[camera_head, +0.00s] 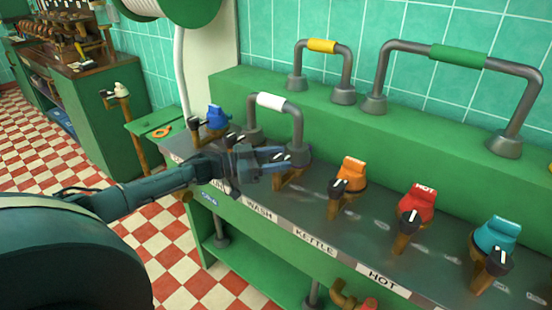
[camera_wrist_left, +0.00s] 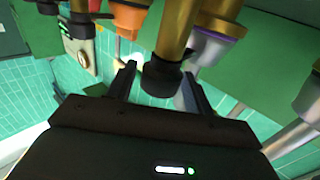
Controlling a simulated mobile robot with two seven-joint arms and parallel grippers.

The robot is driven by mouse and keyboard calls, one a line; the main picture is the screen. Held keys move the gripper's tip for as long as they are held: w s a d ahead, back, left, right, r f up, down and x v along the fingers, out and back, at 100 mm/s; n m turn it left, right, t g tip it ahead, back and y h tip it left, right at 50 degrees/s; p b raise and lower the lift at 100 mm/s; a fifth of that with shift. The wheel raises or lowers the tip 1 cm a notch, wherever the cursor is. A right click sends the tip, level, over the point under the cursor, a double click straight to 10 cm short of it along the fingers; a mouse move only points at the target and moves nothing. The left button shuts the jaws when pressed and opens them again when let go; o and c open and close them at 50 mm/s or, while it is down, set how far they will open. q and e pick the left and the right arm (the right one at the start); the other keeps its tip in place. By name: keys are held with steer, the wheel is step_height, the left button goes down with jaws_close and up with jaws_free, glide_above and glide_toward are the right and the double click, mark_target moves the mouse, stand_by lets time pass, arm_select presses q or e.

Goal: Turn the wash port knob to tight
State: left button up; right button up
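The wash port knob is the black-ended brass one (camera_head: 291,173) behind the WASH label (camera_head: 260,215) on the grey panel. My left gripper (camera_head: 272,158) reaches in from the left at this knob and covers part of it. In the left wrist view the black knob end (camera_wrist_left: 162,77) on its brass stem lies between the two spread fingers (camera_wrist_left: 160,90). A gap shows between the left finger and the knob; contact on the right side is unclear. The knob's pointer setting cannot be read. My right gripper is not in view.
Neighbouring knobs stand close on both sides: blue (camera_head: 215,117), orange (camera_head: 351,170), red (camera_head: 417,200) and teal (camera_head: 497,235). A white-banded pipe handle (camera_head: 271,101) rises just behind the gripper. Yellow-banded (camera_head: 322,46) and green-banded (camera_head: 458,55) handles stand on the green ledge.

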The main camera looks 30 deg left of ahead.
arm_select(q)
steer(key=shift+o, duration=0.6)
steer(key=shift+s+a, duration=0.2)
steer(key=shift+s, duration=0.05)
steer(key=v, duration=1.2)
steer(key=shift+a, duration=0.25)
steer(key=shift+s, duration=0.25)
